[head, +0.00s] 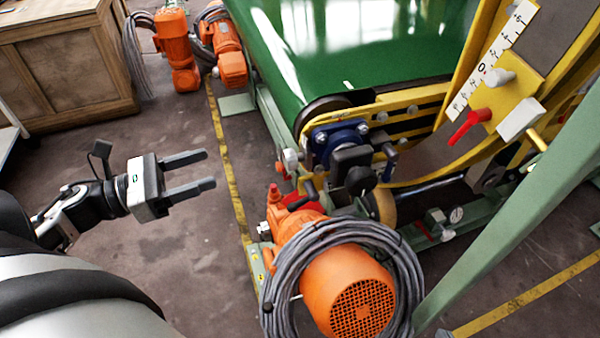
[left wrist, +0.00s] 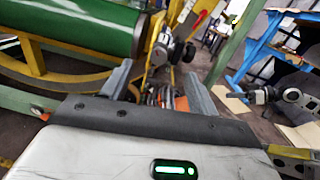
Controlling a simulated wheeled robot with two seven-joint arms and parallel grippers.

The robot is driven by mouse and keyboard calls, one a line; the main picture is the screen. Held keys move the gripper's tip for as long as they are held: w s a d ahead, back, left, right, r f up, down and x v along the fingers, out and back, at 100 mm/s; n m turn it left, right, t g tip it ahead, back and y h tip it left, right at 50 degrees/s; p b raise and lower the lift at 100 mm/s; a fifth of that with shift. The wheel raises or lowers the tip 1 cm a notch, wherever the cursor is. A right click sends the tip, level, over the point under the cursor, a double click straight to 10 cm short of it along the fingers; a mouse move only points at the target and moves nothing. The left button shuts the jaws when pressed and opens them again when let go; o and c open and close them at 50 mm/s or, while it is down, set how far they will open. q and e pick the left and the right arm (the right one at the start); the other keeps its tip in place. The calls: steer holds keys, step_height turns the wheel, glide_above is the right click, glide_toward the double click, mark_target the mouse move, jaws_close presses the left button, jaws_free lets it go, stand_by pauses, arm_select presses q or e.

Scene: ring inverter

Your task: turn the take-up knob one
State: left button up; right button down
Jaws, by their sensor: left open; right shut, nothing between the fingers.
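A dark rounded knob (head: 361,181) sits among black and blue fittings at the end of the belt roller in the head view. I take it as the take-up knob; its marking cannot be read. Dark knob-like parts (left wrist: 186,50) also show beyond the fingers in the left wrist view. My left gripper (head: 206,169) is open and empty, left of the knob and well apart from it, its fingers pointing right. Its fingers also show in the left wrist view (left wrist: 157,85). What looks like my right gripper (left wrist: 232,95) is small at the right there, shut and away from the knob.
An orange motor (head: 345,290) wrapped in grey cable stands in front of the knob. The green belt (head: 360,45) lies behind, and a yellow frame with a scale (head: 492,65) and red lever (head: 468,125) rises right. A wooden crate (head: 65,60) stands far left.

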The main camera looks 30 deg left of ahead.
mark_target(285, 161)
arm_select(q)
steer(key=w+d+f+m+b, duration=0.1)
steer(key=w+d, duration=0.2)
steer(key=w, duration=0.1)
steer(key=w+d+f+m+b, duration=0.1)
steer(key=w+d, duration=0.2)
steer(key=w, duration=0.1)
steer(key=w+d+f+m+g+h+b, duration=0.1)
steer(key=w+d, duration=0.2)
steer(key=w, duration=0.1)
steer(key=shift+d+f+b, duration=0.1)
steer(key=shift+d+b, duration=0.2)
steer(key=shift+w+d, duration=0.25)
steer(key=shift+w, duration=0.05)
arm_select(e)
steer(key=shift+y, duration=0.4)
steer(key=f, duration=0.1)
steer(key=w+a+f, duration=0.1)
steer(key=w+f, duration=0.1)
steer(key=f, duration=0.1)
steer(key=shift+a, duration=0.3)
steer(key=shift+r, duration=0.15)
arm_select(q)
steer(key=c, duration=1)
